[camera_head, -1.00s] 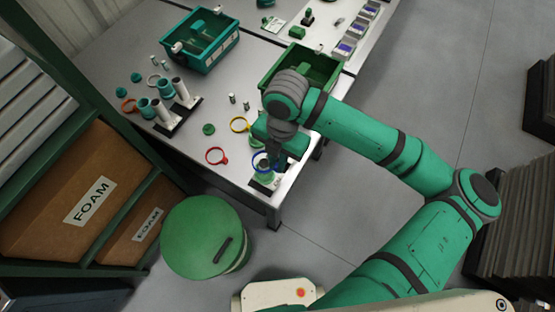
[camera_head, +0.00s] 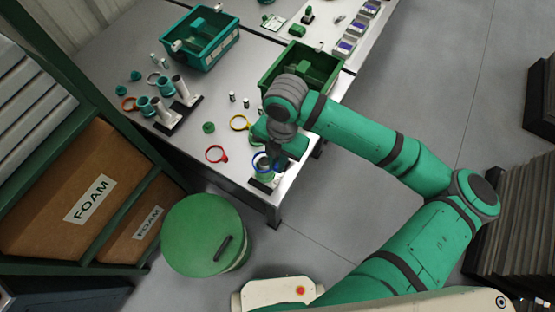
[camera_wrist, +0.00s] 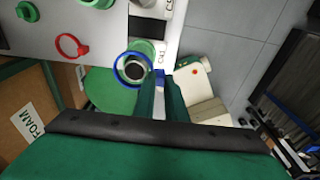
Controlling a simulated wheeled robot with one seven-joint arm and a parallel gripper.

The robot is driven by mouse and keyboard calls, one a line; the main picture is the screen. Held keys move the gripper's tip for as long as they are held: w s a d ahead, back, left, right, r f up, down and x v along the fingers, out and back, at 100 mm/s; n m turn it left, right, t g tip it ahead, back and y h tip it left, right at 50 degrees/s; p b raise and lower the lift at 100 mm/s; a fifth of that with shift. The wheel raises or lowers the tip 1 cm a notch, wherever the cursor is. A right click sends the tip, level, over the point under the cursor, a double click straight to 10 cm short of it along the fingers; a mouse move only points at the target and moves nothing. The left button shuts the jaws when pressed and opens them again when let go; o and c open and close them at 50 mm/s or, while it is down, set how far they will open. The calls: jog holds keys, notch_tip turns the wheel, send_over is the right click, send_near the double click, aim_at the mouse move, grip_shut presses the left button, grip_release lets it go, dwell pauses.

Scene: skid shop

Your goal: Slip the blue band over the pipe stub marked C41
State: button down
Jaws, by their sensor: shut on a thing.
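My gripper (camera_wrist: 161,80) is shut on the tab of the blue band (camera_wrist: 116,68), which sticks out ahead of the fingertips. The pipe stub (camera_wrist: 134,72) shows through the band as a dark round opening with a pale rim, inside a green collar. A label that seems to read C41 (camera_wrist: 161,57) is beside it. From above, the band encircles the stub's opening. I cannot tell whether it is above the rim or around the stub. In the head view the blue band (camera_head: 254,161) is at the table's near corner, partly hidden by my gripper (camera_head: 277,160).
Twin pipe stubs (camera_head: 180,88) stand farther left. A green bin (camera_head: 270,82) and a teal bin (camera_head: 205,60) are behind. A green drum (camera_head: 195,235) stands below the table edge.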

jog(key=shift+f, duration=0.3)
dwell(0.4)
jog(key=shift+f, duration=0.3)
jog(key=shift+f, duration=0.95)
dwell(3.3)
jog(key=c, duration=1.3)
grip_release()
jog(key=shift+c, duration=0.2)
jog(key=shift+r, duration=0.1)
jog(key=shift+r, duration=5.35)
